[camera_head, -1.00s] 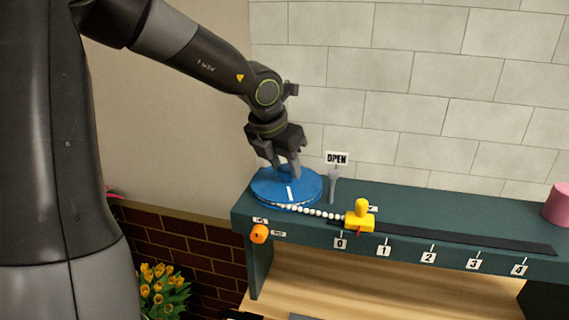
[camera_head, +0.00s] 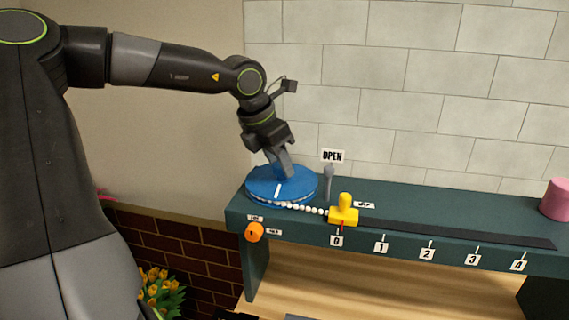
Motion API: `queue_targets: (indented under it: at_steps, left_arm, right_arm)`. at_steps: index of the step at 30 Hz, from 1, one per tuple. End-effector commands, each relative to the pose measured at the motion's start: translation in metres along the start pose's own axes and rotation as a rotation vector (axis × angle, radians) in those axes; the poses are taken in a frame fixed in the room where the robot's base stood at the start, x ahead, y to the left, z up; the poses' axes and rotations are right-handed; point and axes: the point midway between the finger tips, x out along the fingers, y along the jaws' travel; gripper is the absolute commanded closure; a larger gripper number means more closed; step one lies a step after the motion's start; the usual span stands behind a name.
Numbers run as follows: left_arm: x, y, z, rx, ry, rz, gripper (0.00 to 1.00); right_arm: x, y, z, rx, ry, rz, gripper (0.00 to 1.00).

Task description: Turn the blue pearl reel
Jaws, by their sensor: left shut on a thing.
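The blue pearl reel (camera_head: 303,187) is a flat round disc on the left end of the dark green counter, with a white mark on its front part. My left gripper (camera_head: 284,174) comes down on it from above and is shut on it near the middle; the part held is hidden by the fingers. A string of white pearls (camera_head: 302,207) runs from the reel's front edge to a yellow slider (camera_head: 343,215) on a black track, just above the label 0. My right gripper is not in view.
An orange knob (camera_head: 254,232) is on the counter's front. A pink cylinder (camera_head: 557,200) stands at the far right. The counter (camera_head: 450,209) between is mostly clear.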

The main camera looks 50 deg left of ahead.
Motion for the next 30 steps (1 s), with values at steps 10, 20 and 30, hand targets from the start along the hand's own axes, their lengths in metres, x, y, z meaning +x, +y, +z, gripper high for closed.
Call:
queue_targets:
  at_steps: [10, 20, 30]
  left_arm:
    - [-0.0015, 0.0018, 0.0015, 0.093, -0.004, -0.034, 1.00]
    - [-0.0013, 0.0015, 0.0014, 0.092, -0.003, -0.034, 0.48]
    - [-0.0006, 0.0009, 0.0004, 0.090, -0.001, -0.036, 0.41]
  right_arm:
    - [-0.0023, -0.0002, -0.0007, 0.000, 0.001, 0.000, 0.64]
    - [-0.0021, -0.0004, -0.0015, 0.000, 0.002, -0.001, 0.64]
    - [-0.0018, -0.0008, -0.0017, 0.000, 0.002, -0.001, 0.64]
